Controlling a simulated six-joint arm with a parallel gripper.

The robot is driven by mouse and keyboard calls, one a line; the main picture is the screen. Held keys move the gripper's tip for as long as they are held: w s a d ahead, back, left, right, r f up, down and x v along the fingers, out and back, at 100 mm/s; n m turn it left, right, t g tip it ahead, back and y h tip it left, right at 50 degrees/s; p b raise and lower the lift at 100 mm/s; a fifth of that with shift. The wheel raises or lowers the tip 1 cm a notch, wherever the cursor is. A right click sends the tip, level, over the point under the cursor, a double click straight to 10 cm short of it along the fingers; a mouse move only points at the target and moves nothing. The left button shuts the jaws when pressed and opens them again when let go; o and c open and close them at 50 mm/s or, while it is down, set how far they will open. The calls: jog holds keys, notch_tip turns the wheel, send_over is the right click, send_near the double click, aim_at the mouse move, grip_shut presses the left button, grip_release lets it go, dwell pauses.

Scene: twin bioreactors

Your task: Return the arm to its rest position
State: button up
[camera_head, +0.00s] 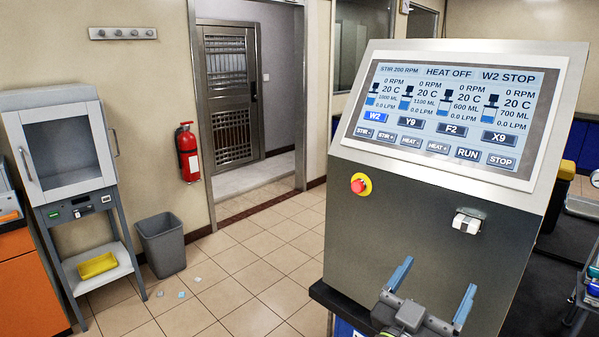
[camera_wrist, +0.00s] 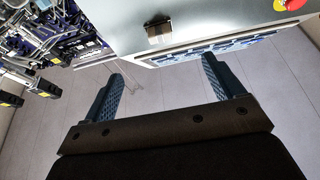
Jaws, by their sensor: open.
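My gripper (camera_head: 432,291) is in the lower right of the head view, in front of the bioreactor control cabinet (camera_head: 420,235). Its two blue fingers are spread wide with nothing between them. In the wrist view the gripper (camera_wrist: 168,80) also shows open and empty. The cabinet's tilted touchscreen (camera_head: 450,120) reads STIR 200 RPM, HEAT OFF and W2 STOP, and its W2 button (camera_head: 375,117) is lit bright blue. Below the screen are a red emergency button (camera_head: 358,186) on yellow and a light-coloured switch (camera_head: 467,222). Most of my arm is out of view.
The cabinet stands close to my gripper. Bioreactor hardware with tubing (camera_wrist: 45,40) fills the upper left of the wrist view. Tiled floor (camera_head: 240,262) lies open between.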

aim_at(464, 227)
jog(key=x, duration=1.2)
jog(key=shift+r, duration=0.1)
jog(key=shift+s+a, duration=0.15)
jog(key=shift+s, duration=0.05)
jog(key=v, duration=1.2)
jog(key=x, duration=1.1)
jog(key=shift+w+d, duration=0.25)
jog(key=shift+w+d+r, duration=0.1)
jog(key=shift+w+r, duration=0.05)
jog(key=s+a, duration=0.5)
jog(key=s, duration=0.1)
jog(key=w+a+f+n+g+y, duration=0.1)
jog(key=w+a+f+n+y, duration=0.1)
jog(key=w+f+y, duration=0.4)
jog(key=shift+w+a+f+n+y, duration=0.3)
jog(key=shift+w+a+f, duration=0.75)
jog(key=shift+w, duration=1.65)
